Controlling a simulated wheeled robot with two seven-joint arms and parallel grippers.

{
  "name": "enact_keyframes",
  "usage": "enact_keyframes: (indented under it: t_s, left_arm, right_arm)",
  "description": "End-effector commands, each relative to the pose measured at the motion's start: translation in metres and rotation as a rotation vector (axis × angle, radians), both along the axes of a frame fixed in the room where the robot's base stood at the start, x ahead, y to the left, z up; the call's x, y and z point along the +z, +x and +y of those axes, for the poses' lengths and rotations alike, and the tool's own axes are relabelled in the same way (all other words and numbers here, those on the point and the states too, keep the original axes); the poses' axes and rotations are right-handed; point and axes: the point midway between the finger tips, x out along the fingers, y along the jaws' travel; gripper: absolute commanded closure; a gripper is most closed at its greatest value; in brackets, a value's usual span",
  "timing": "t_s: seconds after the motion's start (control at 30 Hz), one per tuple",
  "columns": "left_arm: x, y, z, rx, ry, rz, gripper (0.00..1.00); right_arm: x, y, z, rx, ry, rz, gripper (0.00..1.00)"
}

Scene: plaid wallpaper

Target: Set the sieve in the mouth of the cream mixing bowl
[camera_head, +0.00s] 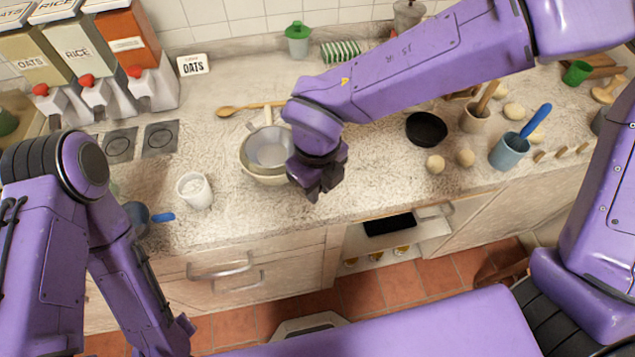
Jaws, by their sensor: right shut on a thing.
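The cream mixing bowl (250,174) stands on the counter left of the middle. The grey sieve (268,147) shows within the bowl's rim, with its round basket over the mouth; I cannot tell whether it rests on the rim. My right gripper (316,188) is at the right edge of the bowl, pointing down and shut on the sieve. The grip itself is hidden behind the gripper and wrist. My left arm hangs at the lower left, and its gripper does not show clearly.
A white cup (194,190) and a blue-handled pan (140,216) stand left of the bowl. A wooden spoon (240,109) lies behind it. A black bowl (426,129), a blue mug (508,152) and several pale round items lie to the right. Dispensers (152,88) stand at the back left.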

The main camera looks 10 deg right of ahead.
Motion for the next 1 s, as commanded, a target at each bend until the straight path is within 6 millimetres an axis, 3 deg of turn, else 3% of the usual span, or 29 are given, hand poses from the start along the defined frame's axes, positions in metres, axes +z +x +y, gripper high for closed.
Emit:
enact_keyframes:
  t_s: [0.67,0.7,0.77,1.0]
  left_arm:
    - [-0.0025,0.0,0.0,0.0,0.0,0.0,0.57]
    - [-0.0023,0.0,0.0,0.0,0.0,0.0,0.57]
    - [-0.0022,0.0,-0.0001,0.0,0.0,0.0,0.57]
    - [-0.0023,0.0,0.0,0.0,0.0,0.0,0.57]
  right_arm:
    - [-0.0048,0.0003,0.0002,0.001,0.001,-0.001,1.0]
    - [-0.0045,0.0003,0.0002,0.001,0.001,-0.001,0.69]
    - [-0.0044,0.0003,0.0002,0.001,0.001,-0.001,0.5]
    - [-0.0047,0.0,0.0,0.0,0.0,0.0,0.49]
